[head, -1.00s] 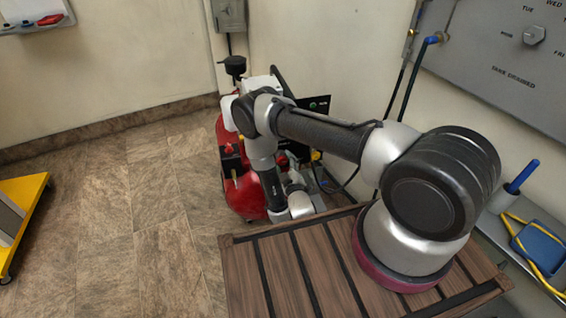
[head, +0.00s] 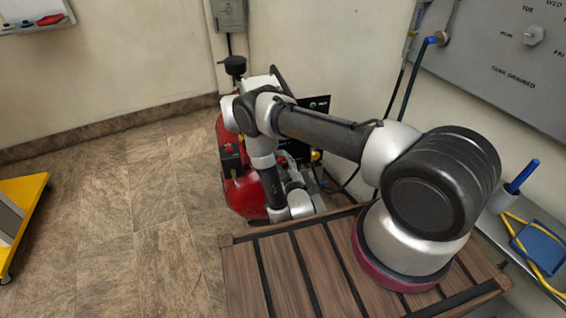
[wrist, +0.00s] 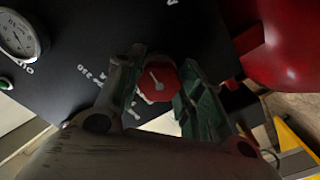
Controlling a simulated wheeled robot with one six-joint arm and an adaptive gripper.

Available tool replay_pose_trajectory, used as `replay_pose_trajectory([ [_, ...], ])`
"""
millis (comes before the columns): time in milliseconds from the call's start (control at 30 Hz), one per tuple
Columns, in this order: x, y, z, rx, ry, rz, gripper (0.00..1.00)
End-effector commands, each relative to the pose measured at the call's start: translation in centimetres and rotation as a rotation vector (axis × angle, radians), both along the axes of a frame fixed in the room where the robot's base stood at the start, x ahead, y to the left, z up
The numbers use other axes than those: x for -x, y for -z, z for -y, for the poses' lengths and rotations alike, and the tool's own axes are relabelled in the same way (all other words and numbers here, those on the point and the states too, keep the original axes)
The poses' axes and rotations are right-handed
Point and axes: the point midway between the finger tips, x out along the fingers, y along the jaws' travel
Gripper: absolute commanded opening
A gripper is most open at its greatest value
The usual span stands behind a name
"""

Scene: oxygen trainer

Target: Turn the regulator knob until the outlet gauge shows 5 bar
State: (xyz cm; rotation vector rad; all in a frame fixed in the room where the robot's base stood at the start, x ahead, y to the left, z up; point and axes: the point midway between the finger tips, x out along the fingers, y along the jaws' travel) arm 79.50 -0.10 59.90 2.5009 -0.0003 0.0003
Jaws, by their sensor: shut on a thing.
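The red regulator knob (wrist: 158,82) has a pale pointer mark on its face and shows in the wrist view against a black panel (wrist: 90,62). My gripper (wrist: 155,88) has its two greenish fingers on either side of the knob and is shut on it. The white round gauge (wrist: 18,34) is at the upper left of the wrist view, partly cut off by the frame edge. Its needle is visible, but the value is too small to read. In the head view my arm hides the gripper and the knob.
A red tank (head: 245,195) stands behind my arm in the head view, with a black panel (head: 318,104) beside it. A grey wall board (head: 500,70) and hoses are at the right.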

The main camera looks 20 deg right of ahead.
Motion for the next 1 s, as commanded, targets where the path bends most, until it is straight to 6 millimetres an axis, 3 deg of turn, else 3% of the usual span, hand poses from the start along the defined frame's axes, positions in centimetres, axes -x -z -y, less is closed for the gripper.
replay_pose_trajectory([
  [700, 0.03, 0.07, -0.07, -0.538, 0.000, -0.001, 0.13],
  [1000, 0.04, 0.08, -0.09, -0.686, 0.000, -0.001, 0.13],
])
